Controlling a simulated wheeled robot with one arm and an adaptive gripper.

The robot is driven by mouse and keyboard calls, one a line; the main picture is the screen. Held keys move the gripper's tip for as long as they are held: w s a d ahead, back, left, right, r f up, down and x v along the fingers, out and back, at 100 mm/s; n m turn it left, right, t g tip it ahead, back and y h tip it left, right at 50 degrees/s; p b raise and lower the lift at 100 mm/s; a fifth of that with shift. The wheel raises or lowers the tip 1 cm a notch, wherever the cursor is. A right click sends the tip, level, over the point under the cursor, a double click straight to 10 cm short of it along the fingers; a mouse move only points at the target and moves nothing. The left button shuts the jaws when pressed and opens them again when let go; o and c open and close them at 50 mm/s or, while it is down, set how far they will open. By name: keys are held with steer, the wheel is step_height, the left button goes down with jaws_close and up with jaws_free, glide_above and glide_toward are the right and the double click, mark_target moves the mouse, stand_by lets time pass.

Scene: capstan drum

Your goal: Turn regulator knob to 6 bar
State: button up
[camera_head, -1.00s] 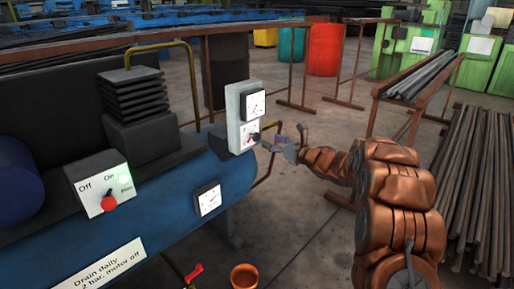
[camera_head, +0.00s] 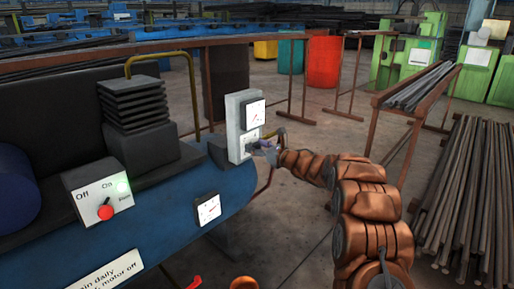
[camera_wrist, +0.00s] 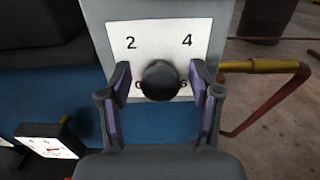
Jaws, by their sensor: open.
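The regulator knob (camera_wrist: 160,80) is a dark round knob on a white dial plate (camera_wrist: 152,38) in the wrist view. The plate shows 2 and 4 above the knob, and a partly covered 0 and 6 beside it. No pointer mark on the knob can be made out. My gripper (camera_wrist: 160,88) is open, with one finger on each side of the knob; I cannot tell whether they touch it. In the head view the gripper (camera_head: 266,150) is at the lower part of the grey regulator panel (camera_head: 235,128) and hides the knob. A gauge (camera_head: 254,114) sits above.
The blue tank (camera_head: 160,215) carries another gauge (camera_head: 208,209) below the panel and a switch box (camera_head: 98,193) with a red knob at left. A red bent pipe with a yellow end (camera_wrist: 245,66) is just right of the gripper. Floor at right is partly open.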

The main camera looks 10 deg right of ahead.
steer(key=c, duration=1.1)
steer(key=shift+c, duration=0.2)
steer(key=shift+d+m, duration=0.1)
steer(key=shift+m, duration=0.2)
